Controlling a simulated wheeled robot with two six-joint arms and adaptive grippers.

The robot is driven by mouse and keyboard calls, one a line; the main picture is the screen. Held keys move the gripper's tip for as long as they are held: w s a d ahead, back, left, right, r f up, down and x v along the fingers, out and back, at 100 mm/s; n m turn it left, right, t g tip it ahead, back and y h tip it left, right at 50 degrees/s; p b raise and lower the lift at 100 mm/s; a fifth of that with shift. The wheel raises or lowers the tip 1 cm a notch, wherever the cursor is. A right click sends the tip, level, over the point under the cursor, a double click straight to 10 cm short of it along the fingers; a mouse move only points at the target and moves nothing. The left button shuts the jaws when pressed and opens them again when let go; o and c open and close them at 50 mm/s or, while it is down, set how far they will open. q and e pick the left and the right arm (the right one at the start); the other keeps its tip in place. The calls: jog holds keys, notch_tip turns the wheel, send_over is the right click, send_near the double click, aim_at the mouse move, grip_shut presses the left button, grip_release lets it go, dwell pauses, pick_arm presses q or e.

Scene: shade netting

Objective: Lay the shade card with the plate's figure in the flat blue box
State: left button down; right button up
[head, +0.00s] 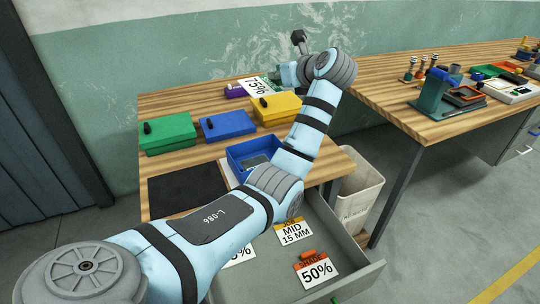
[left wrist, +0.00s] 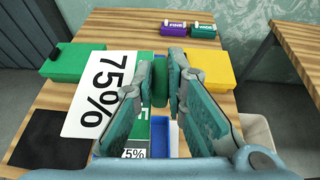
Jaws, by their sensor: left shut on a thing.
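My left gripper (left wrist: 161,92) is shut on the green edge of a white shade card marked 75% (left wrist: 97,95). In the head view this card (head: 258,87) is held over the back of the table. A flat blue box with a black knob (head: 229,125) sits between the green and yellow boxes; the card and gripper hide it in the left wrist view. Nearer the front, an open blue box (head: 233,154) has something grey inside. A small 75% label (left wrist: 133,154) shows below the gripper; I cannot tell what bears it. My right gripper is out of view.
Flat green (head: 168,134) and yellow (head: 277,108) boxes flank the blue one. A black mat (head: 184,191) lies front left. An open drawer (head: 352,256) holds several cards, one marked 50% (head: 317,270). A bin (head: 360,195) stands right of the table.

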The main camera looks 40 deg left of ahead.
pick_arm(q)
notch_tip(320, 180, down, 20)
jog(key=shift+s+r+b, duration=0.1)
jog(key=shift+b, duration=0.8)
jog(key=shift+f+b, duration=0.55)
jog(key=shift+f, duration=0.05)
jog(key=c, duration=1.6)
grip_release()
